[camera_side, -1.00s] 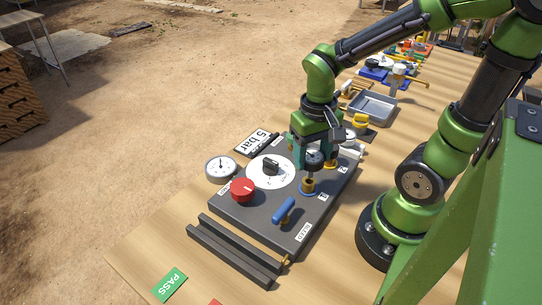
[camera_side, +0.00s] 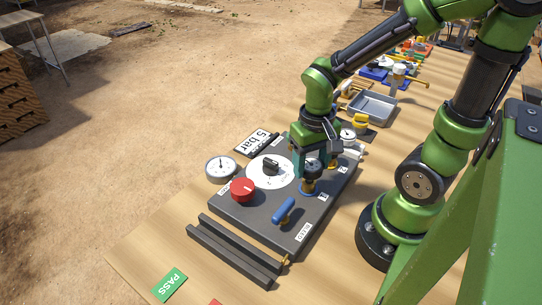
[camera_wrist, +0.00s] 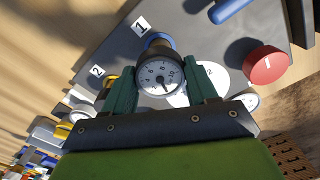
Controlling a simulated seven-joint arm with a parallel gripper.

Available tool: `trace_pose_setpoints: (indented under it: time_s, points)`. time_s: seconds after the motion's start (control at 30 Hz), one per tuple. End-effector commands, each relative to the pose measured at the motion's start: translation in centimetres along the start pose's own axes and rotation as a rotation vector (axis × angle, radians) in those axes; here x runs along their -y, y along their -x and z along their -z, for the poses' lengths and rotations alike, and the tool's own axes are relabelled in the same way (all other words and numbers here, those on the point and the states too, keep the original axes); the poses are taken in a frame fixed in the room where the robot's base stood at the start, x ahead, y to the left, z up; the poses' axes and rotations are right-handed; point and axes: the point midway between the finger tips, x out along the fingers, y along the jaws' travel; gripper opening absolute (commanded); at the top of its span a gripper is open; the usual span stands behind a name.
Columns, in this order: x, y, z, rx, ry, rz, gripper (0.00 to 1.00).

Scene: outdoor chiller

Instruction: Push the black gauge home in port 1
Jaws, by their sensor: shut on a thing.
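The black gauge (camera_side: 313,165) is upright between the teal fingers of my gripper (camera_side: 312,172), which is shut on it. In the wrist view its white dial (camera_wrist: 160,78) faces the camera, with a gripper finger on each side. Port 1 has a blue ring (camera_side: 307,189) and lies directly under the gauge, beside the label 1 (camera_wrist: 141,25). The ring also shows behind the gauge in the wrist view (camera_wrist: 157,40). The gauge's lower end meets the port area. How deep it sits is hidden.
The dark panel (camera_side: 262,212) carries a red knob (camera_side: 243,190), a blue-handled valve (camera_side: 284,210) and a white disc with a black knob (camera_side: 270,167). A loose gauge (camera_side: 221,169) lies left of it. A dark rail (camera_side: 232,250) lies in front, and a grey tray (camera_side: 372,107) stands behind.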

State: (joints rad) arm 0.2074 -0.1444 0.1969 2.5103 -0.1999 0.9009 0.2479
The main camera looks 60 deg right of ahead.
Motion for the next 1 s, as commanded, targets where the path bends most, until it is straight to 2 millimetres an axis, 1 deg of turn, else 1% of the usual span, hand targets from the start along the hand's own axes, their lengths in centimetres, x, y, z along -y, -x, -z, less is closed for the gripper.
trace_pose_setpoints:
  time_s: [0.57,1.0]
  points:
    - [0.0,-0.2,0.0,0.001,0.000,0.000,0.03]
    - [0.0,-1.5,0.0,0.002,0.000,-0.001,0.03]
